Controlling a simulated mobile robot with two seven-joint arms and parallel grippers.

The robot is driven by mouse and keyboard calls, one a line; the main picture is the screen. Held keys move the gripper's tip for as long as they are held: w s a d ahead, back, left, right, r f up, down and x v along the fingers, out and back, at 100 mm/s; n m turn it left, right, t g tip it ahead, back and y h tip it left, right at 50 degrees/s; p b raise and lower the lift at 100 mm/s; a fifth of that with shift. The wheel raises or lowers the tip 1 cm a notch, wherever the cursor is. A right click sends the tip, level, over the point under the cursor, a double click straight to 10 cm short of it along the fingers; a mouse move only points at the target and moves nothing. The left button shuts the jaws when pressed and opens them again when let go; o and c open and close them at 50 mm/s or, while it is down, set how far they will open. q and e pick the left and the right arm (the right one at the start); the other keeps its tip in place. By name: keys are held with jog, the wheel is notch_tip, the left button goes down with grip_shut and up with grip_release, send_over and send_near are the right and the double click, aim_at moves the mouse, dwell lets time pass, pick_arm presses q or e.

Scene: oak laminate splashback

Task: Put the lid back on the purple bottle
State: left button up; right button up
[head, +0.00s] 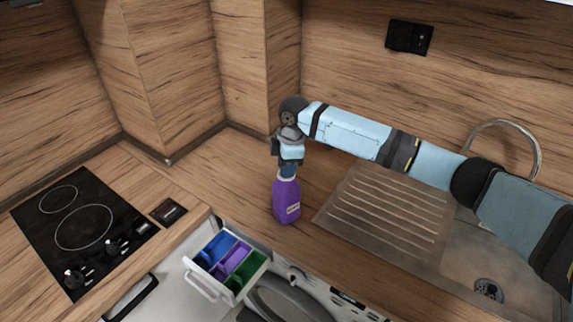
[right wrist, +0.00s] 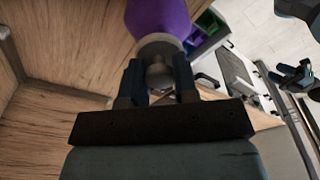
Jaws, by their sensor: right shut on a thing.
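An open drawer (head: 192,278) with blue, purple and green compartments juts out in front, left of the bottle. A black hob (head: 85,228) is at the left. The ribbed drainer and sink (head: 385,215) are at the right. Counter behind the bottle is clear.

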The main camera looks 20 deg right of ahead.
jog(key=o, duration=1.4)
jog(key=shift+o, duration=0.2)
jog(key=shift+r, duration=0.1)
jog(key=shift+r+p, duration=1.15)
jog(key=shift+p, duration=0.15)
jog(key=shift+r+p, duration=0.85)
jog(key=shift+r, duration=1.4)
grip_shut()
jog(key=shift+f, duration=0.3)
